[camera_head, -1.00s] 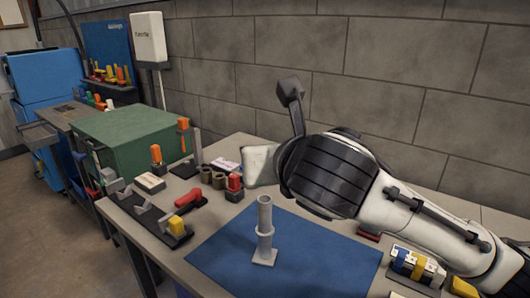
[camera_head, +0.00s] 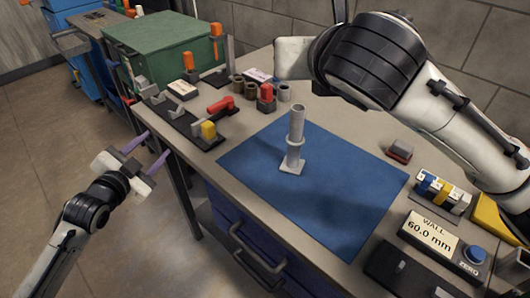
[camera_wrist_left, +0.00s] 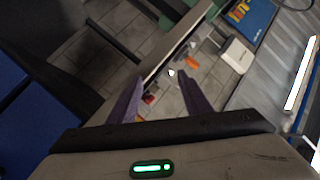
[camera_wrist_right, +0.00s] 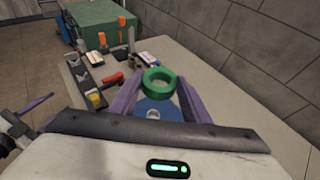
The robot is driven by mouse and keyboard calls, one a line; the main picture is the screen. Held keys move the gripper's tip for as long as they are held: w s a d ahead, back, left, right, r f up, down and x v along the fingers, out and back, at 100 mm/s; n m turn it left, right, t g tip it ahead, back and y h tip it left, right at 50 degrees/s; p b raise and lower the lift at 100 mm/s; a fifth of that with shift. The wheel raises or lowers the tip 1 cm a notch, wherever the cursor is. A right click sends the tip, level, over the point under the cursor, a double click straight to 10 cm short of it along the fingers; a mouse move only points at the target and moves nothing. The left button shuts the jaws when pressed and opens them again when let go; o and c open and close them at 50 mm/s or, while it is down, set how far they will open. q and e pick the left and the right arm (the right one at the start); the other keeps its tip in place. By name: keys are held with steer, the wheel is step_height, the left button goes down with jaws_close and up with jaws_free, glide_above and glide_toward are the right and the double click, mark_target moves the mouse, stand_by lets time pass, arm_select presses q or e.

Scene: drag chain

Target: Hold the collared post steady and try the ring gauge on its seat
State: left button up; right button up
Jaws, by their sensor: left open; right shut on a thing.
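The grey collared post (camera_head: 296,135) stands upright on its square foot on the blue mat, with nothing holding it. My left gripper (camera_head: 146,152) is open and empty, off the table's left front edge and well apart from the post. Its spread purple fingers also show in the left wrist view (camera_wrist_left: 158,98). My right gripper (camera_wrist_right: 158,88) is shut on a green ring gauge (camera_wrist_right: 150,75) in the right wrist view. In the head view my right fingers and the ring are hidden.
The blue mat (camera_head: 340,205) is clear around the post.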

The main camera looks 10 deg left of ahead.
arm_select(q)
steer(key=w+a+r+m+t, duration=0.15)
steer(key=w+r, duration=0.25)
steer(key=r, duration=0.6)
steer(key=g+h, duration=0.9)
steer(key=h, duration=0.1)
glide_above(304, 161)
steer(key=s+a, duration=0.6)
steer(key=a, duration=0.3)
steer(key=shift+t, duration=0.25)
steer(key=f, duration=0.4)
steer(key=shift+w+d+f, duration=0.1)
steer(key=shift+d+f, duration=0.1)
steer(key=shift+f, duration=0.1)
steer(key=x, duration=1.1)
steer(key=shift+w+d+f, duration=0.15)
steer(key=shift+d, duration=0.2)
steer(key=shift+c, duration=0.3)
